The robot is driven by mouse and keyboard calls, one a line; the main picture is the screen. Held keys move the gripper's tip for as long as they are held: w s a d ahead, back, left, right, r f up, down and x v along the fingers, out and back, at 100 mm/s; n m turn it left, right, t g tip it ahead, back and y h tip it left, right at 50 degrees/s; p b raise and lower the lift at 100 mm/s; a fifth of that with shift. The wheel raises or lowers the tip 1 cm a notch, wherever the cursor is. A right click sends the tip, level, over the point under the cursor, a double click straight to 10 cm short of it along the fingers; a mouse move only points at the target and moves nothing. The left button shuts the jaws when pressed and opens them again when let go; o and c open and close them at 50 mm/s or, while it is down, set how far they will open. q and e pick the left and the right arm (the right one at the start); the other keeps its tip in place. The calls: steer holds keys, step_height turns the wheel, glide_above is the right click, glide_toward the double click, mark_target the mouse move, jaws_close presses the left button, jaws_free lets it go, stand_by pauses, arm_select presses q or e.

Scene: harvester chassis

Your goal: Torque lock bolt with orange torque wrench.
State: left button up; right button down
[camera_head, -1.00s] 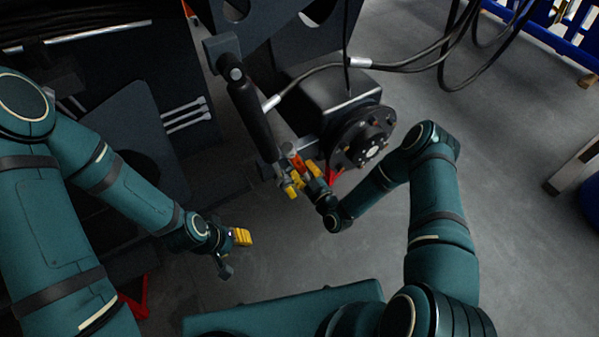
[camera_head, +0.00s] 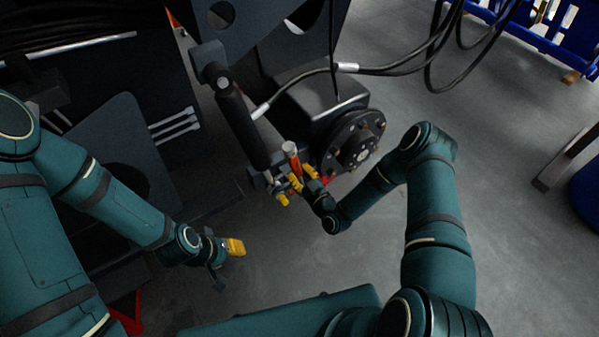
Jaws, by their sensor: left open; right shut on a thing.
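My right gripper (camera_head: 291,188) is shut on the orange torque wrench (camera_head: 294,162), whose orange shaft and pale end stick up from between the yellow fingers. It is at the lower end of the black cylinder (camera_head: 243,124), left of the wheel hub (camera_head: 352,142). The lock bolt is too small or hidden to make out, and I cannot tell whether the wrench touches it. My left gripper (camera_head: 235,247) is open and empty, with yellow fingers, low over the floor at the lower left.
The dark chassis (camera_head: 130,130) fills the left and upper middle. Black hoses (camera_head: 400,70) hang at the upper right. A blue crate (camera_head: 560,45) and a metal beam (camera_head: 565,160) stand at the right. The grey floor is clear between the hub and the beam.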

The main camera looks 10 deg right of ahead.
steer(key=p+v, duration=0.2)
steer(key=v, duration=0.8)
steer(key=shift+s+d+r, duration=0.15)
steer(key=shift+s, duration=0.25)
stand_by(0.4)
stand_by(0.8)
